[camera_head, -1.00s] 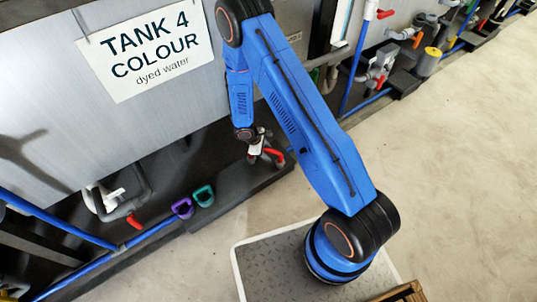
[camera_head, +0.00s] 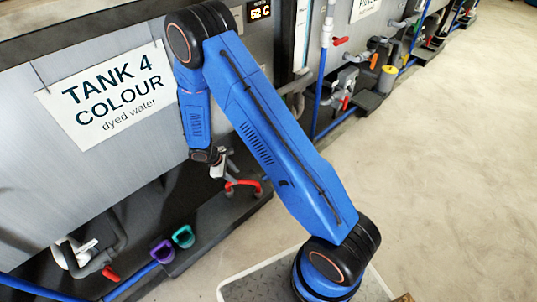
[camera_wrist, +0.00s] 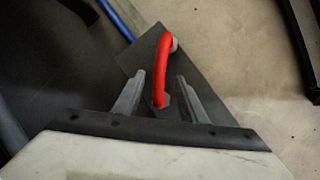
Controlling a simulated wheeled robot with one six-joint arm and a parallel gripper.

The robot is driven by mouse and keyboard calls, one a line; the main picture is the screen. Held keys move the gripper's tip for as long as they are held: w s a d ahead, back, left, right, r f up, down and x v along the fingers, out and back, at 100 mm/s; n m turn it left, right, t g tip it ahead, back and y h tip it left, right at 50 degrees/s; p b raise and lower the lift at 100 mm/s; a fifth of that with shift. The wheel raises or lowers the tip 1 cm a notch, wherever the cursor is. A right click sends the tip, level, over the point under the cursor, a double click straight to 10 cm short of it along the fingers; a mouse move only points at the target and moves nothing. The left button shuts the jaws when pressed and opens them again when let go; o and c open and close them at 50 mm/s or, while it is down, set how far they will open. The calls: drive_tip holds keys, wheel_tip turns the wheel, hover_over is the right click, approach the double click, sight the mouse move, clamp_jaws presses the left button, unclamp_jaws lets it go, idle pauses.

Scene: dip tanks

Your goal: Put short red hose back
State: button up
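The short red hose (camera_head: 245,184) is a curved red piece at the right end of the dark ledge below the tank. It also shows in the wrist view (camera_wrist: 164,65), arched, with grey ends over a dark surface. My gripper (camera_head: 222,168) is just above and beside the hose in the head view. In the wrist view my gripper (camera_wrist: 160,78) has its two grey fingers apart, one on each side of the hose's near end, with gaps showing. Whether the hose ends are fixed to anything cannot be told.
A purple holder (camera_head: 162,251) and a teal holder (camera_head: 183,236) sit on the ledge. A white valve with a red handle (camera_head: 110,273) and a blue pipe (camera_head: 130,282) are at the lower left. The Tank 4 sign (camera_head: 112,95) hangs above. Open floor (camera_head: 440,180) lies right.

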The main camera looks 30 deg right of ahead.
drive_tip(key=s+d+r+m+t+y, duration=0.1)
drive_tip(key=s+d+r+m, duration=0.15)
drive_tip(key=r, duration=0.85)
drive_tip(key=s+d+r+m, duration=0.2)
drive_tip(key=s+d+r, duration=0.1)
drive_tip(key=r, duration=0.8)
drive_tip(key=s+d+r+m+t+y, duration=0.1)
drive_tip(key=s+d+r+m, duration=0.15)
drive_tip(key=r, duration=0.85)
drive_tip(key=s+d+r+m+t+y, duration=0.1)
drive_tip(key=s+r+m, duration=0.1)
drive_tip(key=s+r, duration=0.5)
drive_tip(key=s+d+r+m+t+y, duration=0.1)
drive_tip(key=s+r, duration=0.7)
drive_tip(key=s, duration=1)
drive_tip(key=shift+s+d+r+m+t+y, duration=0.2)
drive_tip(key=shift+m+t+y, duration=0.3)
drive_tip(key=shift+m, duration=0.6)
